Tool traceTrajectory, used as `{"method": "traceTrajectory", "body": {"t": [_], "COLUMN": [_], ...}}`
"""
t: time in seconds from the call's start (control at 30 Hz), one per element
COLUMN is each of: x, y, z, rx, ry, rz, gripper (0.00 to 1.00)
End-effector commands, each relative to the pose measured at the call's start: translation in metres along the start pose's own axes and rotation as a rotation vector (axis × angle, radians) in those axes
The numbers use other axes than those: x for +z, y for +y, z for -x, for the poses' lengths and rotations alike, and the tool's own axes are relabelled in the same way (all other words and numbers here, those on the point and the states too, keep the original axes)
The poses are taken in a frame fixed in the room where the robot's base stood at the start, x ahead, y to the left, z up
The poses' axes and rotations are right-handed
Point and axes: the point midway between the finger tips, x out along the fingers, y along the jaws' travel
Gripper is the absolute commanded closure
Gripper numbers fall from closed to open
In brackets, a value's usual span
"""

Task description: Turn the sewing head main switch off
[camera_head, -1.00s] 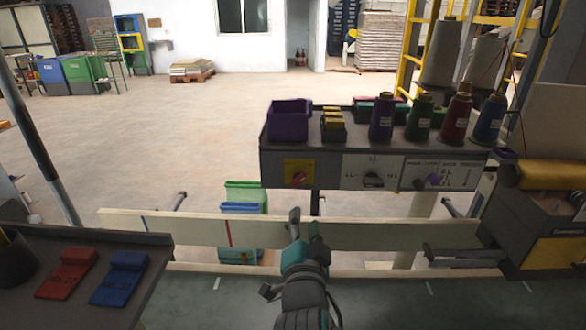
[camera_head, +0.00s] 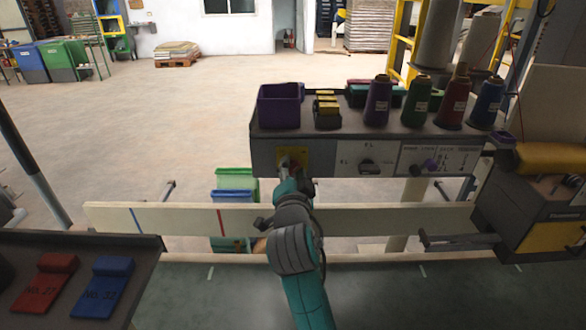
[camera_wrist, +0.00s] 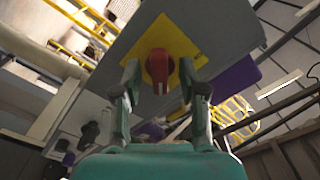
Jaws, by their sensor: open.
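The red rotary switch (camera_wrist: 159,66) on its yellow plate (camera_wrist: 182,33) sits on the front of the grey control box (camera_head: 345,140), at its left end. In the wrist view the red knob stands between the two fingers of my gripper (camera_wrist: 159,78), which are open on either side of it. I cannot tell whether either finger touches the knob. In the head view my gripper (camera_head: 292,165) is up at the yellow plate (camera_head: 306,157) and hides most of the knob.
A black selector knob (camera_head: 367,166) and a purple knob (camera_head: 430,165) are further right on the box front. A purple bin (camera_head: 279,106) and several thread cones stand on top. A pale rail (camera_head: 170,217) runs below the box.

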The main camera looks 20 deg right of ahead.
Motion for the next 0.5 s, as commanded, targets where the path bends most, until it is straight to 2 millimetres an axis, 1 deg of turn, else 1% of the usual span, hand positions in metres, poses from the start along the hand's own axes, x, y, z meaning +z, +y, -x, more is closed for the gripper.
{"method": "traceTrajectory", "body": {"t": [0.13, 0.4, 0.47, 0.5], "x": [-0.0005, -0.0002, -0.0002, -0.0002], "y": [-0.0001, -0.0001, -0.0001, -0.0001], "z": [-0.0070, -0.0078, -0.0078, -0.0077], "rx": [-0.001, -0.001, -0.001, -0.001], "ry": [0.001, 0.001, 0.000, 0.001], "rz": [0.000, 0.000, 0.000, 0.000], "gripper": [0.58, 0.58, 0.73, 0.83]}}
